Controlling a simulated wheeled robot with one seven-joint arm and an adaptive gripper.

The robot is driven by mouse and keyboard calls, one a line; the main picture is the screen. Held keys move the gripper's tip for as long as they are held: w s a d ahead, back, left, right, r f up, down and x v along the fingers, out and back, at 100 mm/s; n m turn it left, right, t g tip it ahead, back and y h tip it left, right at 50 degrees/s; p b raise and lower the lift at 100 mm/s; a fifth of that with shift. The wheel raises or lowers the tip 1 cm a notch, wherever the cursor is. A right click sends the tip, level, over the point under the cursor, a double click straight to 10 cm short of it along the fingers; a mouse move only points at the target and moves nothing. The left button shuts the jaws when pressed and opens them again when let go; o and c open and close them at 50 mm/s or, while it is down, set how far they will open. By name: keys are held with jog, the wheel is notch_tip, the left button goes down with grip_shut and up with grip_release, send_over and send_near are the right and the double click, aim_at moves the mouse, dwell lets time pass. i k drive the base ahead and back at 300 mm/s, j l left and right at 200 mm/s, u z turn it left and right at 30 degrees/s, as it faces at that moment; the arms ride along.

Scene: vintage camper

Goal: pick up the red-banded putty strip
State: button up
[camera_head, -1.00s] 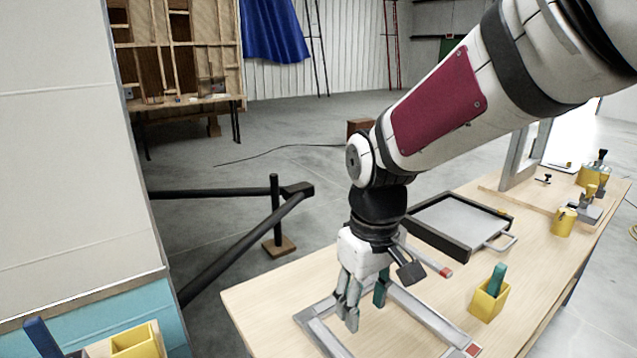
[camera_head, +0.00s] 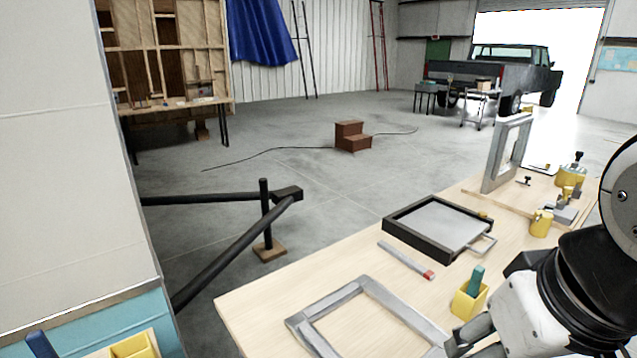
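A thin grey strip with a red band at its near end (camera_head: 406,260) lies flat on the light wooden table (camera_head: 290,290). It sits between the black-rimmed tray and the grey metal frame, touching neither. My gripper (camera_head: 474,342) is at the bottom right, right of and nearer than the strip, apart from it. Its fingers point left and down and are partly cut off by the picture's lower edge. I cannot tell whether they are open or shut. They hide the frame's right corner.
The grey frame (camera_head: 330,304) lies on the table's near part. A yellow cup (camera_head: 468,303) with a teal-handled tool (camera_head: 476,279) stands beside my gripper. The black-rimmed tray (camera_head: 400,229) lies behind the strip. An upright frame (camera_head: 497,160) and yellow containers (camera_head: 541,223) stand at the far right.

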aim_at(429, 275)
jog(key=l+u, duration=0.15)
jog(key=l, duration=0.55)
jog(key=i+l, duration=0.2)
jog(key=l, duration=0.15)
jog(key=i+l+u, duration=0.15)
jog(key=l, duration=0.2)
jog(key=i+l, duration=0.2)
jog(key=l, duration=0.15)
jog(key=i+l+u, duration=0.15)
jog(key=l, duration=0.25)
jog(key=i+l, duration=0.15)
jog(key=l, duration=0.2)
jog(key=i+l+u, duration=0.15)
jog(key=l, duration=0.25)
